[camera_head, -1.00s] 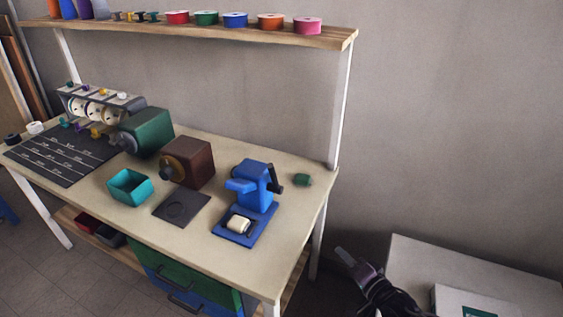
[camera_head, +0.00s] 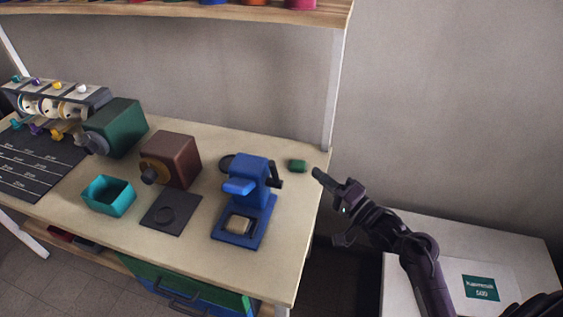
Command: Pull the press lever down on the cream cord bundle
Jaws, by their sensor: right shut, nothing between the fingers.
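The blue press (camera_head: 247,200) stands on the right part of the workbench. Its black lever (camera_head: 275,176) sticks out at the upper right side of the press. The cream cord bundle (camera_head: 239,225) lies in the press base, below the blue head. My right gripper (camera_head: 318,174) is shut and empty, by the bench's right edge, to the right of the lever and apart from it. My left gripper is not in view.
A small green block (camera_head: 297,166) lies between the press and my right gripper. A dark mat (camera_head: 170,214), a teal open box (camera_head: 109,196), a brown box device (camera_head: 171,160) and a green one (camera_head: 117,128) stand to the left. A white table (camera_head: 459,239) is at right.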

